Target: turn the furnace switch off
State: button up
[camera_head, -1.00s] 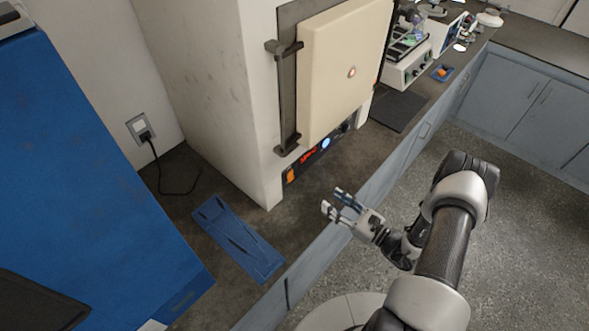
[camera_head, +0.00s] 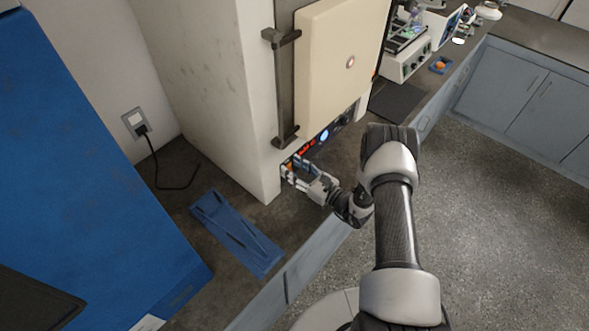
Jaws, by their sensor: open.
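The furnace (camera_head: 262,110) is a tall off-white box with a cream door (camera_head: 335,75), which is shut. Its control panel (camera_head: 342,121) runs below the door, with a red lit display (camera_head: 306,146) and a round blue-lit part (camera_head: 324,135). The orange furnace switch (camera_head: 289,167) is at the panel's left end and is partly hidden by my fingers. My gripper (camera_head: 295,171) is open, with its fingertips right at the switch. I cannot tell whether they touch it, or which way the switch is set.
A blue tray-like rack (camera_head: 236,232) lies on the dark counter to the left of my gripper. A large blue case (camera_head: 95,150) fills the left side. A dark mat (camera_head: 398,104) and bench instruments (camera_head: 408,62) are further right along the counter.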

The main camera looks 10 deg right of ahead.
jog(key=shift+c, duration=0.2)
grip_shut()
jog(key=f+t+b, duration=0.1)
jog(key=b, duration=0.3)
jog(key=shift+y, duration=0.4)
jog(key=shift+s+f+t+y+b, duration=0.15)
jog(key=shift+t+y+b, duration=0.25)
jog(key=shift+b, duration=0.85)
jog(key=shift+d+t+b, duration=0.1)
jog(key=shift+t+b, duration=0.4)
jog(key=shift+b, duration=0.3)
jog(key=shift+r, duration=0.2)
jog(key=shift+o, duration=0.2)
grip_release()
